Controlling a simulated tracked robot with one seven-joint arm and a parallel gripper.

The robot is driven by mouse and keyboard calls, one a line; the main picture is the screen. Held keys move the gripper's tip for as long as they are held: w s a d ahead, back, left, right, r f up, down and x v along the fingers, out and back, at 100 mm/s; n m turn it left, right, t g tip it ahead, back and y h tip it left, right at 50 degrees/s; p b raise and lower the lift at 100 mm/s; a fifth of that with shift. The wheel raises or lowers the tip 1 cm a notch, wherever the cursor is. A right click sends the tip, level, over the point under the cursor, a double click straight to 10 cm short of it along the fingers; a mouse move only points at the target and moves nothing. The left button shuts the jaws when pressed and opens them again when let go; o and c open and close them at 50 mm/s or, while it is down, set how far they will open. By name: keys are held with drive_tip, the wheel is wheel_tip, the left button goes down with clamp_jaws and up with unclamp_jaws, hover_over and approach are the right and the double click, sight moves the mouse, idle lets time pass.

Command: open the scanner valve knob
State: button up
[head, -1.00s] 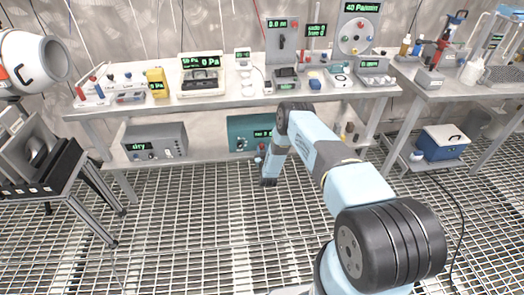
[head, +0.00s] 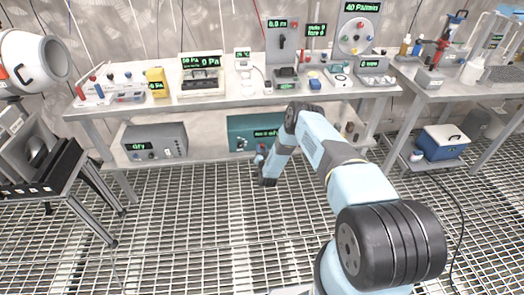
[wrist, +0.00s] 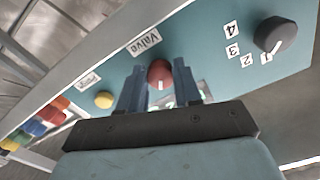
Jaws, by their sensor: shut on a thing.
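The scanner is a teal box (head: 236,125) on the lower shelf of the middle bench, partly behind my arm in the head view. Its teal panel (wrist: 215,65) fills much of the wrist view. A red round knob (wrist: 160,73) with a white pointer mark sits beside the label "Valve" (wrist: 146,41). My gripper (wrist: 160,80) is shut on this knob, one finger on each side. In the head view my gripper (head: 262,152) is small at the box's front. A yellow button (wrist: 103,100) and a dark grey dial (wrist: 275,35) with numbers flank the knob.
A grey box (head: 155,142) reading "dry" stands left on the same shelf. Instruments crowd the bench top (head: 235,100) above. Colored blocks (wrist: 40,120) show at the left of the wrist view. The grated floor (head: 190,225) in front is clear.

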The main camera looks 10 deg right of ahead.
drive_tip(key=m, duration=0.6)
drive_tip(key=shift+d, duration=0.15)
drive_tip(key=m, duration=0.5)
drive_tip(key=shift+d+m, duration=0.1)
drive_tip(key=shift+m, duration=0.2)
drive_tip(key=o, duration=0.7)
drive_tip(key=shift+f, duration=0.1)
drive_tip(key=o, duration=0.3)
drive_tip(key=shift+a, duration=0.2)
drive_tip(key=shift+o, duration=0.2)
drive_tip(key=shift+s, duration=0.15)
drive_tip(key=s, duration=1.3)
drive_tip(key=shift+s, duration=0.25)
